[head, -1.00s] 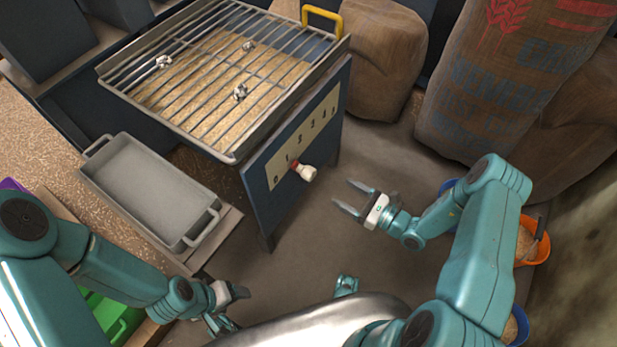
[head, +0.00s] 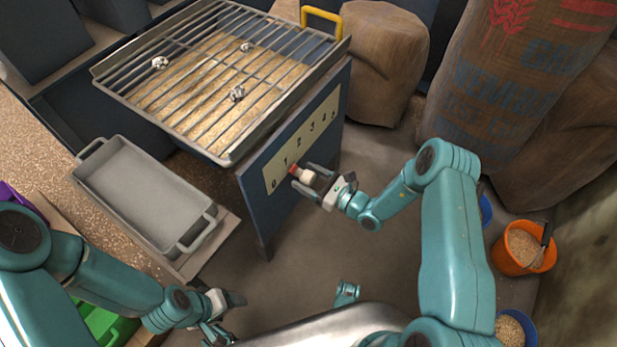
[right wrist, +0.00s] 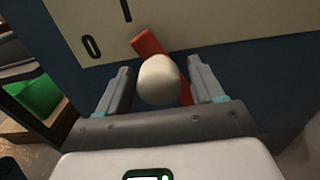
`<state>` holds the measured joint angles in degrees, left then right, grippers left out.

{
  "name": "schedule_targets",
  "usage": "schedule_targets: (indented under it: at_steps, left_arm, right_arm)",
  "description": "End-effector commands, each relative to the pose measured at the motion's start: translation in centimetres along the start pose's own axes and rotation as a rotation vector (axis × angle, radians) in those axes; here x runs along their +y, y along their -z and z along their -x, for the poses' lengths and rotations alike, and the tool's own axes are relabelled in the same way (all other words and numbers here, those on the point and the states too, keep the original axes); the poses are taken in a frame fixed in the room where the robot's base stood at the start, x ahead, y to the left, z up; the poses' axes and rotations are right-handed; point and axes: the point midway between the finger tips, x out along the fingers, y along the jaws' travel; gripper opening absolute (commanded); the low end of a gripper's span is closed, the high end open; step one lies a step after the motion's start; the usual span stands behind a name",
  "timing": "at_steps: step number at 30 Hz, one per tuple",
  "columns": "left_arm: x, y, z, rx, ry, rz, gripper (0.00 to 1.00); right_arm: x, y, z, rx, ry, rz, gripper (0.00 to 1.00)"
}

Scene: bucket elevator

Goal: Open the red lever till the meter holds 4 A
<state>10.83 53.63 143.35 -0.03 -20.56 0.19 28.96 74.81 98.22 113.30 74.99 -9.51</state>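The red lever (head: 293,169) with its cream knob (head: 308,177) sits on the dark blue panel beside a pale scale plate (head: 304,143) with numbers from 0 upward. It stands between the 0 and the 1. The right wrist view shows the knob (right wrist: 159,80) in front of the red lever bar (right wrist: 148,44). My right gripper (head: 311,180) is open, with its fingers on either side of the knob and gaps visible in the right wrist view (right wrist: 160,90). My left gripper (head: 228,301) is low at the left of the head view; its fingers are not clear. No ammeter is seen.
A grated hopper (head: 236,147) with grain and several pale lumps stands above the panel. A grey tray (head: 150,200) lies to its left. Sacks (head: 375,62) stand behind, and an orange bucket (head: 510,262) is at right.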

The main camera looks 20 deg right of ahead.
Motion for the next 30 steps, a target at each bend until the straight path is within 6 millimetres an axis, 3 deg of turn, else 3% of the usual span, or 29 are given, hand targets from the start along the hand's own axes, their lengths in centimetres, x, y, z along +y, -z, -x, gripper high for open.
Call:
schedule_targets:
  at_steps: [1, 3, 6, 11, 21, 30]
  left_arm:
    - [0.0, 0.0, 0.0, 0.0, 0.0, 0.0, 0.69]
    - [0.0, 0.0, 0.0, 0.0, 0.0, 0.0, 0.69]
    - [0.0, 0.0, 0.0, 0.0, 0.0, 0.0, 0.69]
    - [0.0, 0.0, 0.0, 0.0, 0.0, -0.001, 0.69]
    - [-0.3, 0.1, -0.7, 0.004, 0.0, 0.004, 0.69]
    - [-0.3, 0.2, -0.6, 0.005, 0.001, 0.004, 0.69]
  right_arm:
    - [0.0, 0.0, 0.0, 0.0, 0.0, 0.0, 0.49]
    - [0.0, 0.0, 0.0, 0.0, 0.0, 0.0, 0.27]
    - [0.0, 0.0, 0.0, 0.0, 0.0, 0.0, 0.0]
    - [-0.6, -0.2, 0.0, -0.001, 0.001, -0.028, 0.0]
    - [-4.4, -1.2, 0.0, 0.0, 0.002, -0.27, 0.0]
    - [-4.7, -1.3, 0.1, 0.001, 0.003, -0.293, 0.0]
